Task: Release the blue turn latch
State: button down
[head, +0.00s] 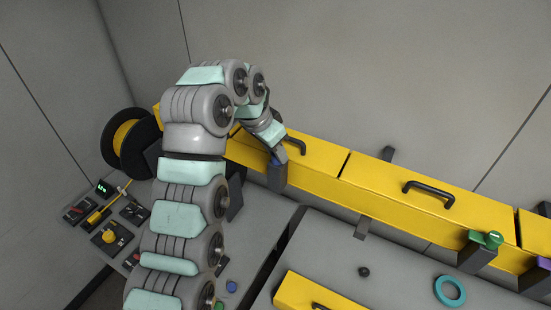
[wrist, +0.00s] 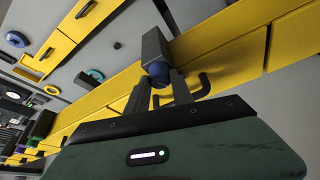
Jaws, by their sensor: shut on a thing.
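The blue turn latch (head: 275,161) sits on top of a dark grey bracket post beside the long yellow duct (head: 320,160) in the head view. In the wrist view the blue latch (wrist: 158,76) shows between my two dark fingers, against the grey bracket block (wrist: 155,46). My gripper (head: 272,150) reaches down onto the latch from above, and its fingers (wrist: 160,84) are closed around the latch's sides. Part of the latch is hidden by the fingers, and its turn angle is hard to tell.
A black handle (head: 428,192) stands up from the duct. Farther right are a green latch (head: 486,239) and a purple one (head: 543,262) on brackets. A teal ring (head: 449,291) lies on the grey panel. A black reel (head: 113,133) stands at left above a control console.

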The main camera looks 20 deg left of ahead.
jog(key=n+b, duration=0.1)
jog(key=n+y+b, duration=0.1)
jog(key=shift+f+n+b, duration=0.25)
jog(key=shift+n+b, duration=0.1)
jog(key=shift+n, duration=0.05)
jog(key=n+b, duration=0.1)
jog(key=n+y+b, duration=0.1)
jog(key=n, duration=0.1)
jog(key=shift+d+r+n+y+b, duration=0.15)
jog(key=shift+n+y+b, duration=0.15)
jog(key=n+y+b, duration=0.1)
jog(key=n, duration=0.2)
jog(key=shift+d, duration=0.1)
jog(key=shift+r+n+g+y+b, duration=0.1)
jog(key=shift+n+g+y+b, duration=0.35)
jog(key=shift+n, duration=1.25)
jog(key=c, duration=1.1)
grip_release()
jog(key=shift+y, duration=0.25)
